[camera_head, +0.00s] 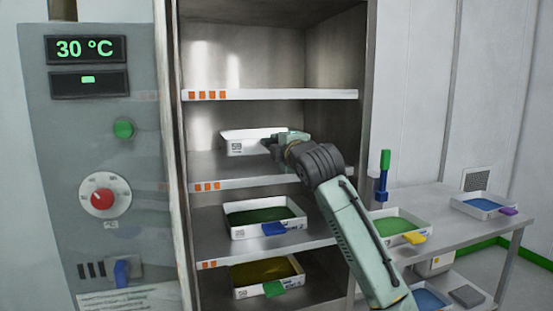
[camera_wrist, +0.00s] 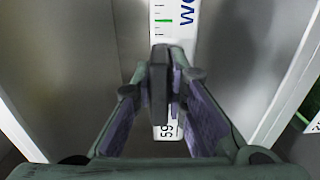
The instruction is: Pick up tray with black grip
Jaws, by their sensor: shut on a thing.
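The white tray (camera_head: 252,148) is in the cabinet, above the second shelf from the top. I cannot tell whether its base touches the shelf. My gripper (camera_head: 271,143) reaches in from the right at the tray's front right side and hides part of it and its grip. In the wrist view the black grip (camera_wrist: 160,85) stands between the two fingers of my gripper (camera_wrist: 158,98), which are shut on it. The white tray wall with printed marks (camera_wrist: 165,131) shows below and beyond the grip.
Lower shelves hold a green-filled tray with a blue grip (camera_head: 265,230) and a yellow-filled tray with a green grip (camera_head: 265,292). The top shelf (camera_head: 290,94) is empty. A side table (camera_head: 455,225) on the right holds more trays. A control panel (camera_head: 95,170) stands at left.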

